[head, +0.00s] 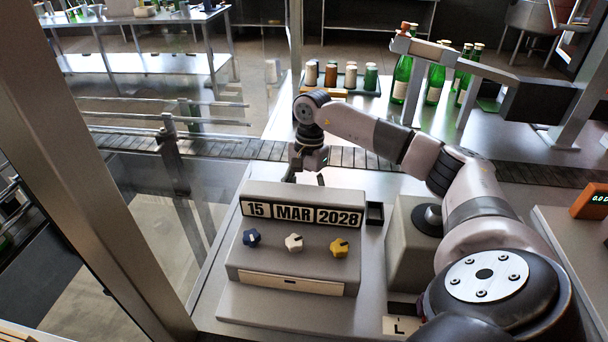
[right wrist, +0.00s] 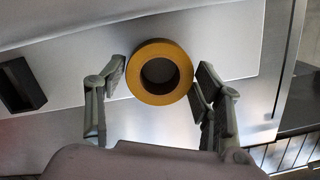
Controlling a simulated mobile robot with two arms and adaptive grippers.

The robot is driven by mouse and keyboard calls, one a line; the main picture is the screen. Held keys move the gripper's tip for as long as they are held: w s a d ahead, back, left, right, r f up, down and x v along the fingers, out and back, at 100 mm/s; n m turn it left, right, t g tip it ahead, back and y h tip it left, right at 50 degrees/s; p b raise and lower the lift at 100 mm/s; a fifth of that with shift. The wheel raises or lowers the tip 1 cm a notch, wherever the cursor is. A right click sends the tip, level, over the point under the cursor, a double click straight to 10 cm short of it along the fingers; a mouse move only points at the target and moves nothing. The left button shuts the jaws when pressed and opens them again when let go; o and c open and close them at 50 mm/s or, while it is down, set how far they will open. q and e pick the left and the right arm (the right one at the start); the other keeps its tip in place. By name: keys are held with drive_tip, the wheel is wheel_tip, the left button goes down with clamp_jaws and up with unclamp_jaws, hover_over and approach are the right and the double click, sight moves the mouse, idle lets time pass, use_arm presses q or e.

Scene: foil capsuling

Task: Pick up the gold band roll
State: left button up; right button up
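The gold band roll (right wrist: 160,48) is a thick yellow-gold ring with an open centre. It shows in the right wrist view on a grey metal surface. My right gripper (right wrist: 162,76) is open, with one finger on each side of the roll. The gaps between the fingers and the roll are narrow, and I cannot tell whether either finger touches it. In the head view my right gripper (head: 306,176) points down just behind the date block (head: 285,200). The roll cannot be made out in the head view. My left gripper is not in view.
The date block reads 15 MAR 2028 and has three knobs. A small black open box (head: 375,214) stands to its right and also shows in the right wrist view (right wrist: 22,86). A conveyor (head: 260,150) runs behind. Spools (head: 350,77) and green bottles (head: 402,78) stand beyond it.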

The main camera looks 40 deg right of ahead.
drive_tip(key=c, duration=0.8)
drive_tip(key=shift+r, duration=0.2)
